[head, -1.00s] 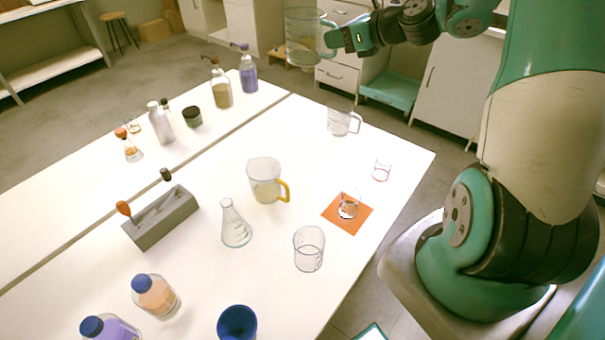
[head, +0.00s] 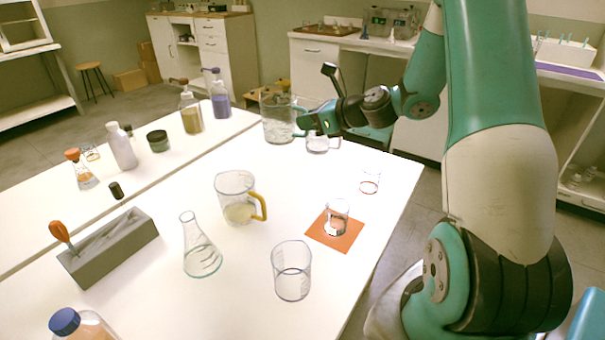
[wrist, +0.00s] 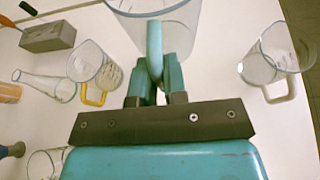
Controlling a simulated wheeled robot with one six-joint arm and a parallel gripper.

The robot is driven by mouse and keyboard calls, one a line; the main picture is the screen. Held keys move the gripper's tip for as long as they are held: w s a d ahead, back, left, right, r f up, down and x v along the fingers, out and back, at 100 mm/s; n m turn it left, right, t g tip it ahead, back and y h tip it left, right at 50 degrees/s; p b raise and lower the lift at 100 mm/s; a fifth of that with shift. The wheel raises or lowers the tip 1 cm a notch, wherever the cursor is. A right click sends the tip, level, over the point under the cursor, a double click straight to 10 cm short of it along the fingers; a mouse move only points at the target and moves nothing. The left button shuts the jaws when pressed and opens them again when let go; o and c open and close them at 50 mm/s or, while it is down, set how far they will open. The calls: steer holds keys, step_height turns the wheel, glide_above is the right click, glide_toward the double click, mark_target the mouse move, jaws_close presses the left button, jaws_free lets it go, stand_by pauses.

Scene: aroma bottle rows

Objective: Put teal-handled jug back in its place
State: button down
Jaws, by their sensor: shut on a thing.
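The teal-handled jug (head: 278,122) is a clear glass beaker-like jug, held upright at the far edge of the white table. I cannot tell whether its base touches the table. My gripper (head: 305,122) is at its right side, shut on its handle. In the wrist view the jug (wrist: 178,14) is at the top, with its teal handle (wrist: 154,45) between my gripper's fingers (wrist: 155,85). A yellow-handled jug (head: 237,209) stands nearer on the table.
A flask (head: 200,258), a beaker (head: 292,283) and a small vessel on an orange mat (head: 323,239) stand nearer. A small red-rimmed beaker (head: 370,185) is at the right. Bottles, including a purple one (head: 220,106), stand left of the jug. Bare table lies between the jugs.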

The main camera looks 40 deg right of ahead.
step_height(320, 180, down, 14)
steer(key=shift+r+b, duration=0.25)
steer(key=shift+b, duration=0.6)
steer(key=shift+f, duration=0.1)
steer(key=c, duration=1.2)
jaws_free()
steer(key=shift+o, duration=0.2)
